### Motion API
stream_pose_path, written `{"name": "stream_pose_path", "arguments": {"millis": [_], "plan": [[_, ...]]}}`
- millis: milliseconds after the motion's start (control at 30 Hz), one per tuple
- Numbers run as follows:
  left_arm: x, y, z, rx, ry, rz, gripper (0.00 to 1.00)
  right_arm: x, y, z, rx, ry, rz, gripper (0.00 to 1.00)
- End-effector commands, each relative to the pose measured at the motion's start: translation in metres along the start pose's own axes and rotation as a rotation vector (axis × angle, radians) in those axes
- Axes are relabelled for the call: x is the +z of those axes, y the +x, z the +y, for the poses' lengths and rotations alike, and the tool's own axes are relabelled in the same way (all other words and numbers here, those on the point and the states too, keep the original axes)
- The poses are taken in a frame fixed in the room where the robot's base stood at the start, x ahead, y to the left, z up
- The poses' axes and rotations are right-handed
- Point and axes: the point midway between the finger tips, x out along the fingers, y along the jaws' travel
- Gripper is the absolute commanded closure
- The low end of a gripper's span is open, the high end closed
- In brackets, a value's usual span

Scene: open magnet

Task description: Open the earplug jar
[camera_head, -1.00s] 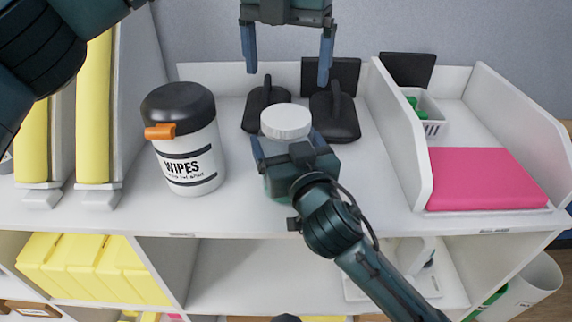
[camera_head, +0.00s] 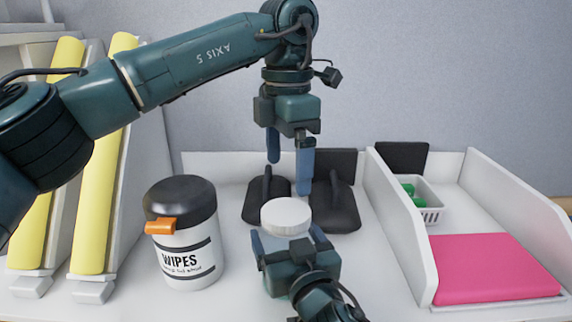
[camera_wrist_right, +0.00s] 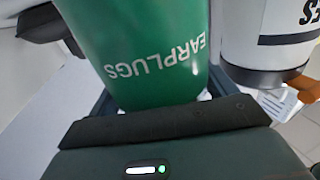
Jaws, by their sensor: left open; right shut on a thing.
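The earplug jar has a white round lid (camera_head: 286,215), seen from above in the head view; its body is mostly hidden there by my right gripper. In the right wrist view the green jar body (camera_wrist_right: 150,45) with the word EARPLUGS fills the upper middle. My right gripper (camera_head: 290,243) is shut on the jar body, below the lid. My left gripper (camera_head: 290,172) points down with its blue fingers apart and empty. It is above and behind the lid in the picture, not touching it.
A wipes tub (camera_head: 183,240) with a black lid and orange tab stands left of the jar. Two black objects (camera_head: 335,208) lie behind the jar. A white divider (camera_head: 402,225) and a pink pad (camera_head: 490,268) are at right, with a small basket (camera_head: 425,202) behind.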

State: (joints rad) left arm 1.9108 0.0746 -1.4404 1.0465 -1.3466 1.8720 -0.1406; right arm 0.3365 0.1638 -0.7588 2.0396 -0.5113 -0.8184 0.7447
Motion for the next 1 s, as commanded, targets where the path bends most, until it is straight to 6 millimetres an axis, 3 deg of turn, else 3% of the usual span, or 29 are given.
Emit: {"name": "stream_pose_path", "arguments": {"millis": [800, 1000], "plan": [[-0.0003, -0.0005, 0.0004, 0.001, 1.805, -0.001, 0.08, 0.0006, 0.0000, -0.0001, 0.000, 0.001, -0.001, 0.80], [-0.0008, -0.0007, 0.0009, 0.002, 2.156, -0.002, 0.08, 0.0006, -0.0001, -0.0001, 0.000, 0.001, -0.002, 0.80]]}}
